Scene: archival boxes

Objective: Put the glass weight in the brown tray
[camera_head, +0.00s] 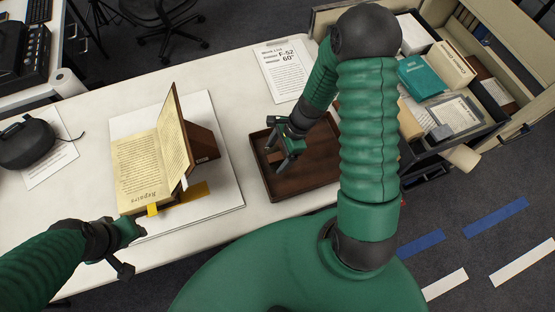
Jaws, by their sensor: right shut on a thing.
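The brown tray (312,184) lies on the white table, right of the open book. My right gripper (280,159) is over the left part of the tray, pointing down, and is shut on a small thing. That thing is hardly visible between the fingers; I take it to be the glass weight, but its outline is not clear. I cannot tell whether it touches the tray floor.
An open book (150,165) leans on a brown support on a white board (222,190). A printed sheet (283,72) lies behind the tray. A drawer of boxes and books (455,110) stands at right. A black device (28,142) sits at left.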

